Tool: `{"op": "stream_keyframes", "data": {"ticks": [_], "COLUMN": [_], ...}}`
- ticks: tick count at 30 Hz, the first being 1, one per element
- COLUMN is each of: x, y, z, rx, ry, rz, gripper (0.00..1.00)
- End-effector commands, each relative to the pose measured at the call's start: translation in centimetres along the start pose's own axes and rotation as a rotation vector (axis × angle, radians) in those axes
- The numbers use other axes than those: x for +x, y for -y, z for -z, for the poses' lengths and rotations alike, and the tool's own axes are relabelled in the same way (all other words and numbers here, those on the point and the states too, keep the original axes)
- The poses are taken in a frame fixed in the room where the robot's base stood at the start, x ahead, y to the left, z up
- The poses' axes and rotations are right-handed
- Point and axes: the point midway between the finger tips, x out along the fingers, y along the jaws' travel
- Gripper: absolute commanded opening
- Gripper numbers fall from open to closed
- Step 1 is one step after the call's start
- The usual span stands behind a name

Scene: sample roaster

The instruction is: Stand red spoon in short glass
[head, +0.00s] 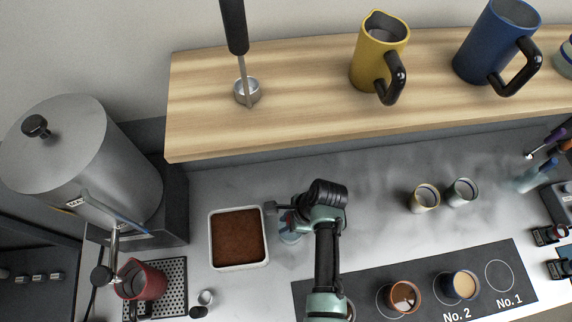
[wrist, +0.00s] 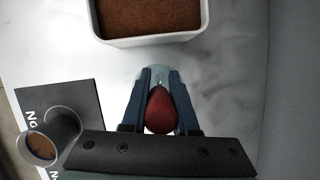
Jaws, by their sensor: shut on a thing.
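The red spoon (wrist: 160,110) is between the two blue fingers of my gripper (wrist: 160,85) in the wrist view, its rounded red end toward the camera. My gripper (head: 284,222) is shut on it, just right of the white tray in the head view. A clear short glass (head: 290,238) stands on the grey counter beneath my gripper, partly covered by it. Its pale rim (wrist: 150,72) shows beyond the fingertips in the wrist view. The spoon's far end is hidden, so I cannot tell whether it is inside the glass.
A white tray of brown grounds (head: 239,264) is close on the left. Several cups stand right, some on a black mat (head: 430,311). A wooden shelf (head: 310,93) with mugs runs along the back. The counter between my gripper and the back cups is clear.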

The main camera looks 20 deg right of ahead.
Motion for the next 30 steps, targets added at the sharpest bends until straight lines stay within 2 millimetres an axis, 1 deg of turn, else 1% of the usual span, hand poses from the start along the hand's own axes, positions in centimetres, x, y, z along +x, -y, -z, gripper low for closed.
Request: {"op": "stream_keyframes", "data": {"ticks": [1, 8, 9, 11, 12, 15, 19, 22, 26, 30], "x": [0.4, 0.5, 0.5, 0.6, 0.6, 0.6, -0.1, -1.4, -4.0, -7.1], "y": [-0.2, -0.3, -0.3, -0.4, -0.4, -0.5, -0.5, -0.4, -0.2, -0.1], "z": [0.2, 0.3, 0.3, 0.4, 0.4, 0.4, 0.4, 0.4, 0.3, 0.2], "rx": [0.002, 0.003, 0.003, 0.004, 0.004, 0.004, 0.005, 0.004, 0.003, 0.001], "ry": [-0.004, -0.006, -0.006, -0.007, -0.007, -0.008, -0.008, -0.007, -0.005, -0.004], "rz": [-0.002, -0.005, -0.006, -0.006, -0.007, -0.008, -0.007, -0.005, 0.001, 0.005], "gripper": [0.0, 0.0, 0.29, 0.4, 0.47, 0.63, 0.63, 0.63, 0.63, 0.63]}}
